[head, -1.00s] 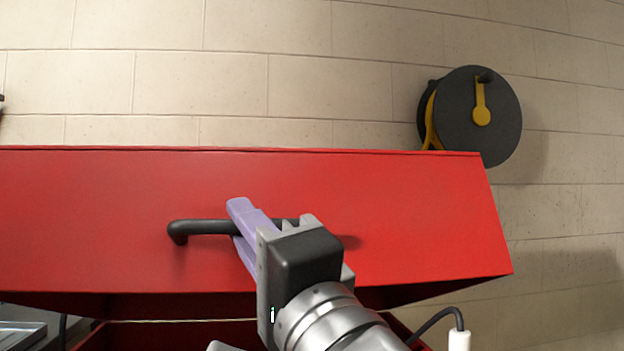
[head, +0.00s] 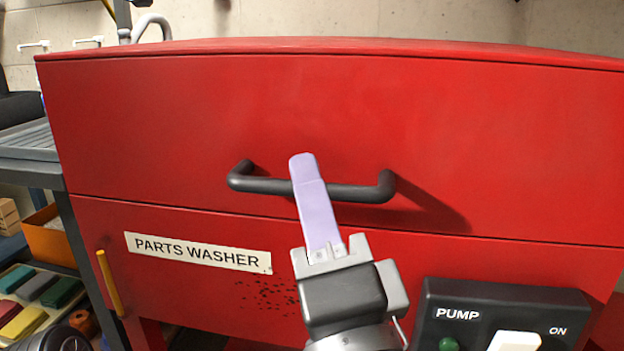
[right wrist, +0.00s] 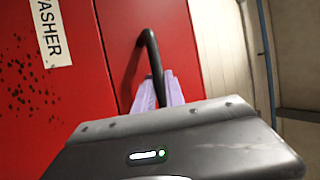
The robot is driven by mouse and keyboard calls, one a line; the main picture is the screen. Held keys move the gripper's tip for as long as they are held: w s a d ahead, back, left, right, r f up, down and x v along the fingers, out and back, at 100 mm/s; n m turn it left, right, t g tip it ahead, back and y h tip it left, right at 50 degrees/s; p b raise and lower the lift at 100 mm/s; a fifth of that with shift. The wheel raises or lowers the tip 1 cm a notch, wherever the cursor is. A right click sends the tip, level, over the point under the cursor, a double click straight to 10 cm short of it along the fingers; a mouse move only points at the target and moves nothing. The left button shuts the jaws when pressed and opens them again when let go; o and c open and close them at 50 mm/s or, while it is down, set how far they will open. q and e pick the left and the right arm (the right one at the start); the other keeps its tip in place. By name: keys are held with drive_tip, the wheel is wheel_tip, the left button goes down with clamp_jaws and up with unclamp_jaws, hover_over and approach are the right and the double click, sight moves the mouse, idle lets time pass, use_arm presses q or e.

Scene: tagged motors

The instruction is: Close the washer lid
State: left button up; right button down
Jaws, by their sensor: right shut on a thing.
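The red washer lid (head: 450,130) is down on the red washer body (head: 180,222), with only a thin seam between them in the head view. The lid also shows in the right wrist view (right wrist: 188,50). A black bar handle (head: 360,191) runs across the lid's front; it shows in the right wrist view too (right wrist: 152,58). My right gripper (head: 308,175) has its lilac fingers shut on the handle, left of its middle in the head view. The fingers also show in the right wrist view (right wrist: 158,92). My left gripper is not in view.
A black pump box (head: 500,312) with a white switch sits low at the right, close to my right wrist. A grey bench (head: 28,145) stands at the left. Coloured items (head: 40,290) lie low at the left.

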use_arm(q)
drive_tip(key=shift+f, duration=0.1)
use_arm(e)
drive_tip(key=shift+w+f, duration=0.2)
drive_tip(key=shift+f, duration=0.4)
drive_tip(key=c, duration=1.5)
unclamp_jaws()
drive_tip(key=shift+o, duration=0.5)
drive_tip(key=shift+r, duration=0.15)
drive_tip(key=shift+r, duration=0.1)
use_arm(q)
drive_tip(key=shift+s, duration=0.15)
use_arm(e)
drive_tip(key=shift+s, duration=0.1)
